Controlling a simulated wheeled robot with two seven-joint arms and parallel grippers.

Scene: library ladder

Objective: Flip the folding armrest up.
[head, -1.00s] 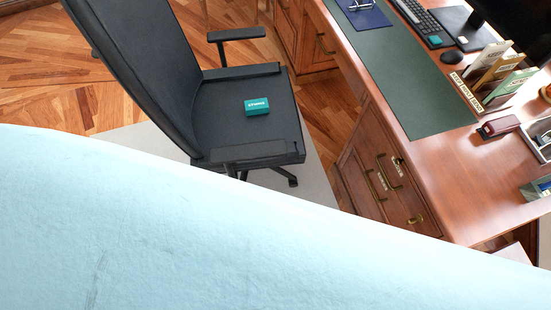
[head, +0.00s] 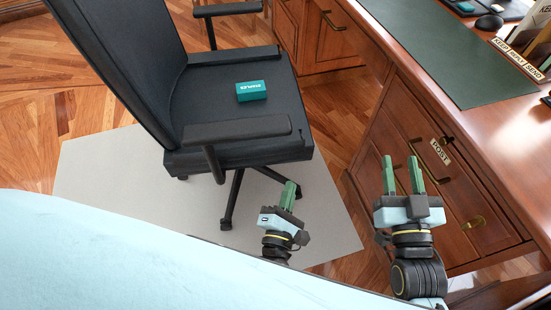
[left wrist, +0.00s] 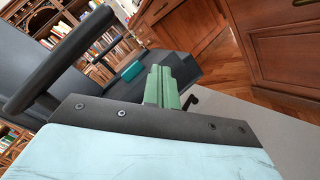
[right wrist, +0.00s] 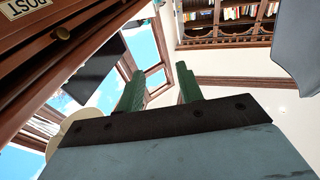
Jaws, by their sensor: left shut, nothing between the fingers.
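A black office chair stands on a grey mat, its seat (head: 217,85) facing right and its backrest (head: 120,65) on the left. The near armrest (head: 237,131) lies level beside the seat on a curved post; it also shows in the left wrist view (left wrist: 62,60). The far armrest (head: 228,8) is level too. My left gripper (head: 289,193) is shut and empty, low to the right of the near armrest and apart from it. My right gripper (head: 402,172) is open and empty in front of the desk drawers, fingers up.
A teal box (head: 251,91) lies on the seat. The wooden desk (head: 500,150) with drawers fills the right side, close to my right gripper. The grey mat (head: 100,180) and wooden floor are clear around the chair.

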